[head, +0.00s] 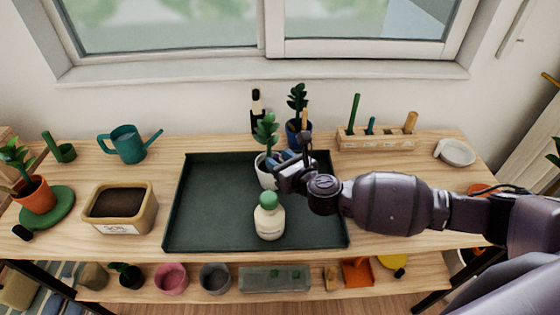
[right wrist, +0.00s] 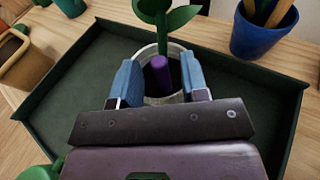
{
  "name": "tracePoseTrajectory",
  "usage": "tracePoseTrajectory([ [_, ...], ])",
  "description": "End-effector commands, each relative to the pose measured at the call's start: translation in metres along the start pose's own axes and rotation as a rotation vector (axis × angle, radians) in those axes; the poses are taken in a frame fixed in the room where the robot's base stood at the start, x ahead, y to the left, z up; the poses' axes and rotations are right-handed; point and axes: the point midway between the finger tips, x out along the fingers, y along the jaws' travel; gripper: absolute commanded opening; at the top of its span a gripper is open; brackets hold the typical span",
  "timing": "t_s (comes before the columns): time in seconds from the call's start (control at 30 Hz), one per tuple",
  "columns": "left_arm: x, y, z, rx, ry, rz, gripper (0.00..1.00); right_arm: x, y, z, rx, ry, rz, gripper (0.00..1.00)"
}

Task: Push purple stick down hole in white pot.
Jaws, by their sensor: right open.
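The white pot (head: 264,178) stands on the dark tray and holds a green leafy plant (head: 265,133). Its rim also shows in the right wrist view (right wrist: 146,52). The purple stick (right wrist: 158,78) shows within the pot's opening in the right wrist view; how deep it sits is unclear. In the head view my gripper hides it. My right gripper (right wrist: 160,84) is open, its blue fingers on either side of the stick with gaps between. In the head view this gripper (head: 277,166) is at the pot's right side. My left gripper is out of view.
The dark tray (head: 210,215) has free room on its left. A cream bottle with a green cap (head: 269,220) stands in front of the pot. A blue pot with tools and a plant (head: 292,136) is close behind. A soil tub (head: 118,208) stands left of the tray.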

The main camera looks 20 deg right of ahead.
Motion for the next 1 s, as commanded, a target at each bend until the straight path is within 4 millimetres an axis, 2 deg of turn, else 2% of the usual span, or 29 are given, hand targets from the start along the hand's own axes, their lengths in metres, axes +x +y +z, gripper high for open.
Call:
tracePoseTrajectory([
  [0.17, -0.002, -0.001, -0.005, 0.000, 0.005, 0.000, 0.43, -0.021, 0.000, 0.000, 0.000, 0.001, 0.001, 0.41],
  [0.6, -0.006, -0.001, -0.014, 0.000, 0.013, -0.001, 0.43, -0.096, 0.000, 0.000, 0.001, 0.001, 0.000, 0.41],
  [0.8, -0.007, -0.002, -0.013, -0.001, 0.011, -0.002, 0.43, -0.115, 0.000, 0.000, 0.000, 0.001, 0.000, 0.41],
  [1.0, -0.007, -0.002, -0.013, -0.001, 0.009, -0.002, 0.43, -0.120, 0.000, 0.000, 0.000, 0.000, 0.000, 0.41],
])
